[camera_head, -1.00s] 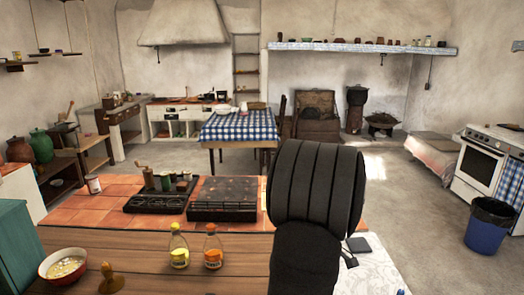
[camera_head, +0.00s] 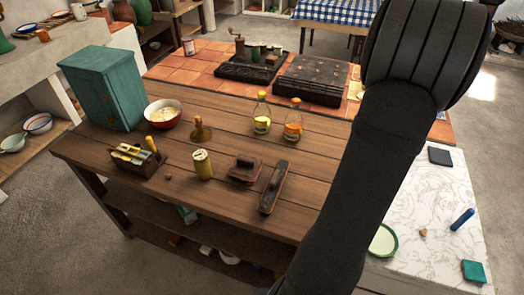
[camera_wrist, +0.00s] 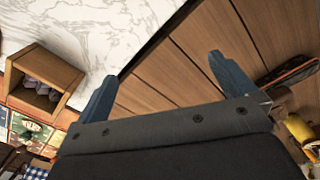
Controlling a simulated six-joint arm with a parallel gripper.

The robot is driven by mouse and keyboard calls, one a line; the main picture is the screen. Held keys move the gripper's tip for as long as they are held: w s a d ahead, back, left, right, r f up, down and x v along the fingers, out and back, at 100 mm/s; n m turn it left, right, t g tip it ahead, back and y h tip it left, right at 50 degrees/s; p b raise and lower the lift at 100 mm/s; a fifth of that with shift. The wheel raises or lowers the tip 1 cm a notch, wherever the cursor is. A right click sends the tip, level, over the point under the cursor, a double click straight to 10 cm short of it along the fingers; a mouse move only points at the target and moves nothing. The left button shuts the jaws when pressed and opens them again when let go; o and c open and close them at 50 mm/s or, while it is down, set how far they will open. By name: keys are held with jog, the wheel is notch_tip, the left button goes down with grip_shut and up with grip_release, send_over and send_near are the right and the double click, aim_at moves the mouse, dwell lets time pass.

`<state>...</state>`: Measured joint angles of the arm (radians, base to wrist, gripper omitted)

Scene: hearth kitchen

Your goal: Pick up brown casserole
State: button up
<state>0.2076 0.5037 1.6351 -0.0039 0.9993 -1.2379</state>
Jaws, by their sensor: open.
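No pot that I can name with certainty as the brown casserole shows. A small reddish-brown squarish item with a dark raised top (camera_head: 246,169) lies on the wooden table, and I cannot tell if it is the casserole. A long dark narrow item (camera_head: 273,187) lies to its right. In the wrist view my gripper (camera_wrist: 160,70) is open, its two blue-grey fingers wide apart with nothing between them. It is above the boundary of the white marbled top and the wooden planks. A brown thing beside the right finger is partly hidden.
On the wooden table (camera_head: 135,147) stand a teal cabinet (camera_head: 105,88), a red bowl (camera_head: 163,113), two bottles (camera_head: 261,113), a yellow jar (camera_head: 202,165) and a caddy (camera_head: 137,158). A black hob (camera_head: 312,80) is behind. My arm covers the table's right side.

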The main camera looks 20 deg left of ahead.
jog(key=w+a+r+n, duration=0.1)
jog(key=a+r+n, duration=0.1)
jog(key=a, duration=1.2)
notch_tip(320, 180, up, 3)
jog(key=n, duration=0.4)
send_over(246, 166)
jog(key=f, duration=1.1)
jog(key=w+f, duration=0.1)
jog(key=f, duration=0.5)
jog(key=shift+a, duration=0.3)
jog(key=shift+r, duration=0.1)
jog(key=c, duration=0.9)
